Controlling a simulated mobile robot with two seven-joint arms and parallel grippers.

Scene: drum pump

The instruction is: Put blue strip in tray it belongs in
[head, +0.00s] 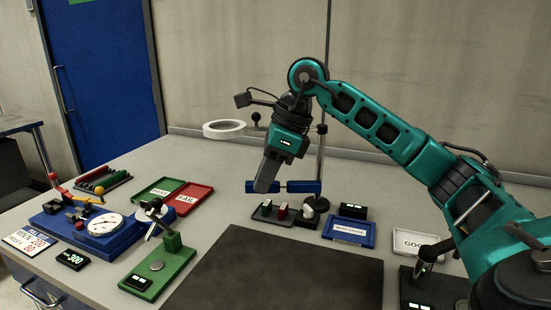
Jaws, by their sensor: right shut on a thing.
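My right gripper (264,183) points down above the bench and is shut on the blue strip (305,187). The strip lies roughly level, sticking out on both sides of the grey fingers, which hide part of it. A blue-rimmed tray (345,243) with a white label, too small to read surely, lies below and to the right. A green tray (151,204) and a red tray (207,190) labelled FAIL lie side by side on the left. My left gripper is not in view.
A stand with an upright rod (320,160) and white ring (223,129) is close to my gripper. A blue scale (70,232) and green device (160,268) stand left. The dark mat (290,275) is clear.

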